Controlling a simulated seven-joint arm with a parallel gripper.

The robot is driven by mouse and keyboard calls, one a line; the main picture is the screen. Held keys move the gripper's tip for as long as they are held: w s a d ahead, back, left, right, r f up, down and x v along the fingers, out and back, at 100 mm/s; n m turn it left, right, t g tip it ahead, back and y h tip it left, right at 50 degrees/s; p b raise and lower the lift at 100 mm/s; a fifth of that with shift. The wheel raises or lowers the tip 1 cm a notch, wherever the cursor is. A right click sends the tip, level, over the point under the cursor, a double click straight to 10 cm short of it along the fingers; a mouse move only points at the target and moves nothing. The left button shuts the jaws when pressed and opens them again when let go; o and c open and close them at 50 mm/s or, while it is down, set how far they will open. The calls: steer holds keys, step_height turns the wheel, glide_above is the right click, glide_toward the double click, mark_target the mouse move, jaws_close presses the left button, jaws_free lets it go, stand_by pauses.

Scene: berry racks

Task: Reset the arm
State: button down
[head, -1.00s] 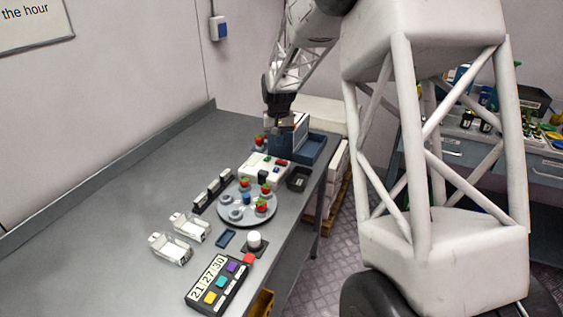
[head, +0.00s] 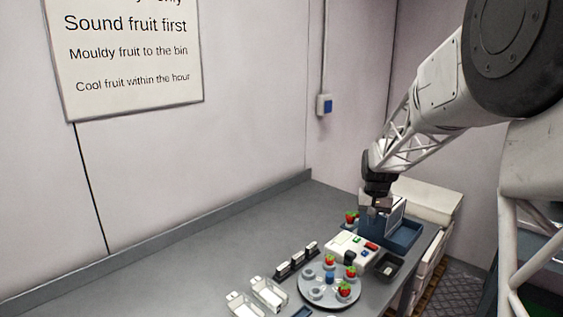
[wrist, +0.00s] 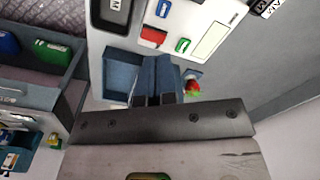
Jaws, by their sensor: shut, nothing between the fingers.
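My gripper (head: 379,208) hangs at the far right end of the grey bench, in front of a white-faced blue unit beside a blue tray (head: 405,236). In the wrist view my gripper (wrist: 157,62) has its two fingers together with nothing between them. A strawberry (head: 351,218) stands just left of the gripper; it also shows right of the fingers in the wrist view (wrist: 193,87). My arm reaches down from the upper right.
A white box with coloured buttons (head: 350,250) and a round grey plate (head: 313,299) bearing strawberries are nearer on the bench. A small black tray (head: 388,266), a dark rack (head: 297,260) and clear punnets (head: 268,294) stand around them. The bench's back left is clear.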

steer(key=s+a+r+n+t, duration=0.1)
steer(key=s+a+r, duration=0.2)
steer(key=s, duration=0.7)
steer(key=s+a+r, duration=0.3)
steer(key=s+r, duration=0.1)
steer(key=s, duration=0.7)
steer(key=s+a+r+n+t, duration=0.1)
steer(key=s+a+r, duration=0.2)
steer(key=s, duration=0.7)
steer(key=s+a+f, duration=0.1)
steer(key=s+f, duration=0.1)
steer(key=s, duration=0.9)
steer(key=shift+s+a+f+n, duration=0.2)
steer(key=shift+s+n, duration=0.1)
steer(key=shift+s, duration=0.05)
steer(key=shift+w, duration=0.15)
